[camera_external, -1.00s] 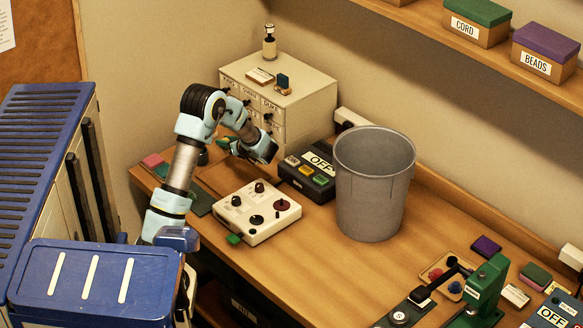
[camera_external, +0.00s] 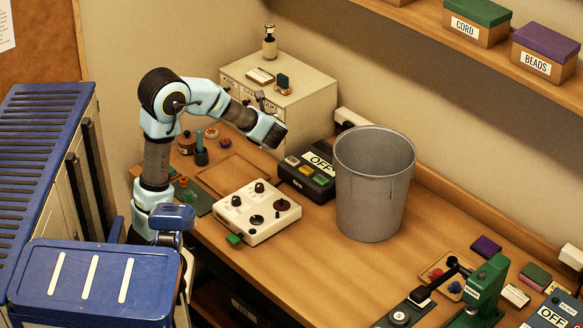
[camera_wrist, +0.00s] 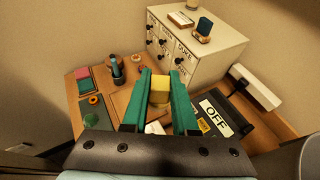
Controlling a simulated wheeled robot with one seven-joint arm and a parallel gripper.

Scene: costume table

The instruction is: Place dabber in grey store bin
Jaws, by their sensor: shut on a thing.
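The grey store bin (camera_external: 372,205) stands upright on the table right of the OFF panel in the external view. The bottom of its inside is hidden. My gripper (camera_wrist: 160,92) shows two green fingers in the wrist view, shut on a small yellow block-like thing, likely the dabber (camera_wrist: 159,84). In the external view, my wrist is raised above the table in front of the drawer cabinet, left of the bin and apart from it. The fingertips and the held thing cannot be made out there.
The drawer cabinet (camera_external: 300,110) stands behind my wrist, with a bottle and small items on top. The black OFF panel (camera_external: 292,181) lies between cabinet and bin. A white control box (camera_external: 256,213) is in front. Small pots (camera_external: 200,150) stand left. A green press (camera_external: 488,285) stands front right.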

